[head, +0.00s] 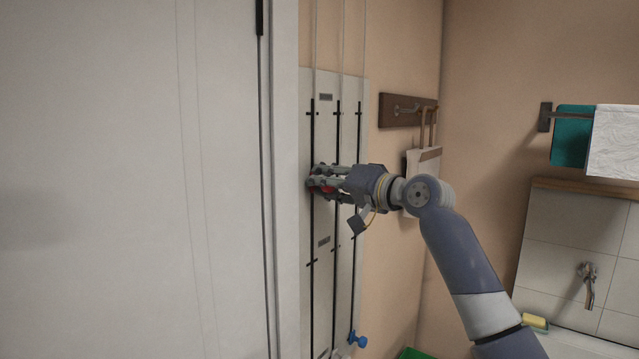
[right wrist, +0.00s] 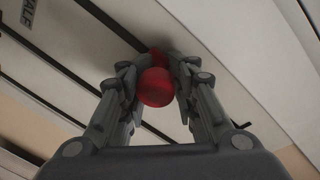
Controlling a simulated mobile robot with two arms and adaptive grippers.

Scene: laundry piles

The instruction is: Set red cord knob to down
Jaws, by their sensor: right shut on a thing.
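The red cord knob (right wrist: 155,87) sits between the fingers of my right gripper (right wrist: 155,75) in the right wrist view. The fingers are shut on it from both sides. In the head view my right gripper (head: 322,181) is at the left track of the white wall panel (head: 325,140), about midway along it. Only small bits of the red knob (head: 328,189) show there between the fingers. The panel has three dark vertical tracks with short cross marks and small labels. My left gripper is not in view.
A blue knob (head: 358,340) is low on the right track, with a pale knob (head: 337,353) low beside it. A white door (head: 130,180) is left of the panel. A hook rail (head: 405,110), hanging towels (head: 612,140) and a tap (head: 588,283) are to the right.

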